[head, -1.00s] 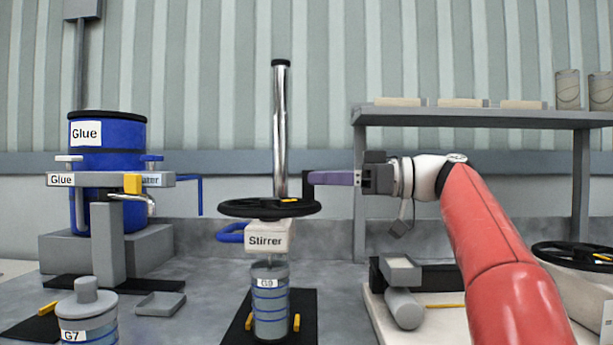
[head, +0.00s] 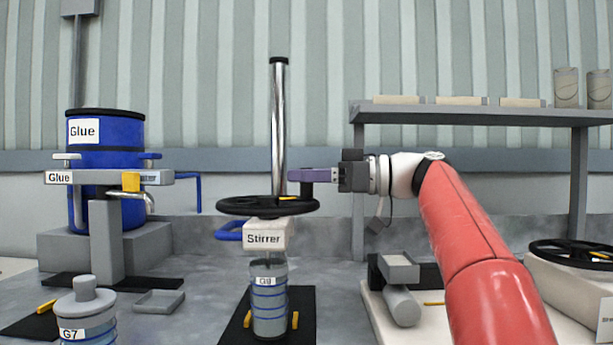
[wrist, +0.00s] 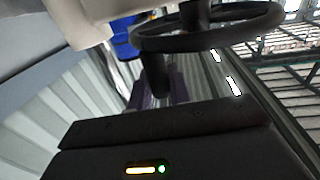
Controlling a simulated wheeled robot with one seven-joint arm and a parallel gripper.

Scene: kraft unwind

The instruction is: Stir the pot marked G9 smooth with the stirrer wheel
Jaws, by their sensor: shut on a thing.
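The stirrer wheel (head: 240,207) is a black ring with an upright dark handle (head: 305,189) at its right rim. It sits above a white block marked Stirrer (head: 264,236), on a shiny post (head: 278,130). Below it stands a grey-blue banded pot (head: 269,305); its small label appears to read G9. My gripper (head: 314,174), with purple fingers, reaches in from the right and is shut on the handle. In the wrist view the wheel (wrist: 210,40) is at the top and the dark handle (wrist: 157,82) meets the purple fingers, partly hidden by my gripper's body.
A lidded pot marked G7 (head: 87,312) stands front left. A blue Glue drum (head: 105,160) and a grey stand with a yellow piece (head: 131,182) are behind it. A shelf (head: 480,116) is at right, with a second black wheel (head: 572,252) on a pale box below.

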